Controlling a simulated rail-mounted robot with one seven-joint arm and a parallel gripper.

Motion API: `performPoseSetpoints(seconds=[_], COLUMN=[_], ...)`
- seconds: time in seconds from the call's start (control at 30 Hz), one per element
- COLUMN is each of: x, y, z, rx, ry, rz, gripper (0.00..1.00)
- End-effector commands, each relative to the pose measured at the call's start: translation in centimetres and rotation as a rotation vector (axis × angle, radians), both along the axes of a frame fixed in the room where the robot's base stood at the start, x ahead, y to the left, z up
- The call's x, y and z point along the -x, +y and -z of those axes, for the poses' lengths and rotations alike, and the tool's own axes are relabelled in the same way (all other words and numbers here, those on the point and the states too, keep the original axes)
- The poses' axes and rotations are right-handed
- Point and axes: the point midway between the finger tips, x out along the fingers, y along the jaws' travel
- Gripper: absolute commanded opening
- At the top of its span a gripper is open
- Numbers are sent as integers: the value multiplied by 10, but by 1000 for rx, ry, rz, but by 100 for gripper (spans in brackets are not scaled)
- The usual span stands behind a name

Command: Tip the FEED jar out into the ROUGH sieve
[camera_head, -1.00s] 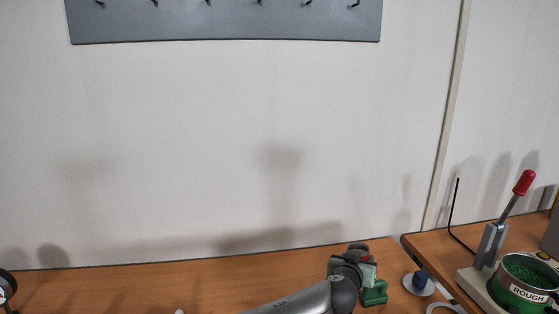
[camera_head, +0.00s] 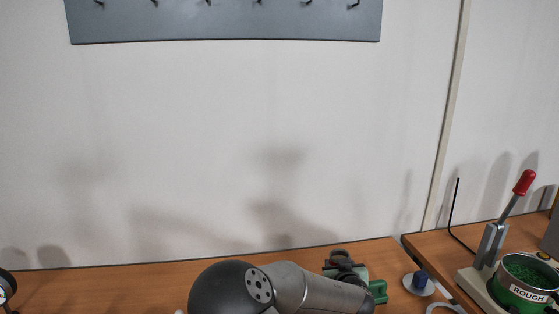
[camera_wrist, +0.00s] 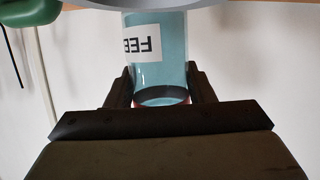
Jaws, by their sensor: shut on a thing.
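The FEED jar (camera_wrist: 174,72) is in the wrist view, a clear cylinder with teal showing through. Its white label is upside down in that picture. My gripper (camera_wrist: 160,90) is shut on the jar, one dark finger on each side. A dark band and a reddish edge show at the jar's end nearest the palm. The ROUGH sieve (camera_head: 528,294) is at the far right of the head view, a round metal-rimmed vessel with green granules inside. My arm is left of it and well apart. The jar cannot be made out clearly in the head view.
A press-like stand with a red-knobbed lever (camera_head: 524,183) is beside the sieve. A white disc with a blue knob (camera_head: 420,281) and a green object (camera_head: 378,291) lie between my arm and the sieve. A hook rail (camera_head: 225,20) hangs above. The left bench (camera_head: 110,285) is mostly clear.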

Motion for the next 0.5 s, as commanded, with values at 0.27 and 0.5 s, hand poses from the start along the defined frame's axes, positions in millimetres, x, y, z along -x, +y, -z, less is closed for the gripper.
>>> performPoseSetpoints(seconds=[0.27,0.5], x=[-1,0], y=[15,21], z=[-20,-44], rx=[-1,15], ry=[-18,-21], rz=[-23,-36], gripper=[10,10])
